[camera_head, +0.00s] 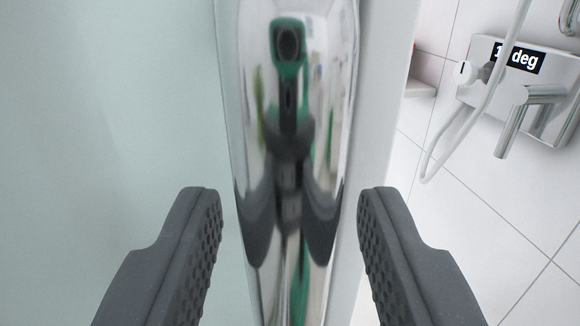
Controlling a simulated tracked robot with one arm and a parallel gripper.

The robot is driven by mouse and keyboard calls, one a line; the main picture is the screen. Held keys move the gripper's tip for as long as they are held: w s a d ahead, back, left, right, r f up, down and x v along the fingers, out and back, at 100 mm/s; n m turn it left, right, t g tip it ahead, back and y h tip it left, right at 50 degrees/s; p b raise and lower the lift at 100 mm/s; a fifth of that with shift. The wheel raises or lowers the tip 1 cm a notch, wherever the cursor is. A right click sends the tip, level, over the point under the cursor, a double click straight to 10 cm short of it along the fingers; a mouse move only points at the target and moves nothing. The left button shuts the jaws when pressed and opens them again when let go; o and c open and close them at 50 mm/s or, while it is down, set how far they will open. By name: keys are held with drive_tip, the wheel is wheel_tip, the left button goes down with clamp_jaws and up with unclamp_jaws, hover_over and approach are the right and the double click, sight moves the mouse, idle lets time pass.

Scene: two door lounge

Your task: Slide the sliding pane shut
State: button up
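The sliding pane (110,120) is a pale green, frosted sheet that fills the left of the view. A shiny upright metal handle (295,130) runs down the middle, at the pane's edge, and mirrors my green and dark arm. My gripper (290,240) is open, with one dark ribbed finger on each side of the handle. A narrow gap shows between each fingertip and the handle. The handle's lower end is out of view.
To the right is a white tiled wall (520,230) with a shower fitting (545,85), its display ending in "deg", and a pale hose (480,110). A pale upright strip (390,110) stands just right of the handle.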

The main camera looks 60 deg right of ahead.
drive_tip(key=shift+w+d, duration=0.15)
drive_tip(key=shift+d, duration=0.15)
clamp_jaws()
drive_tip(key=shift+a+f, duration=0.1)
drive_tip(key=shift+a, duration=0.05)
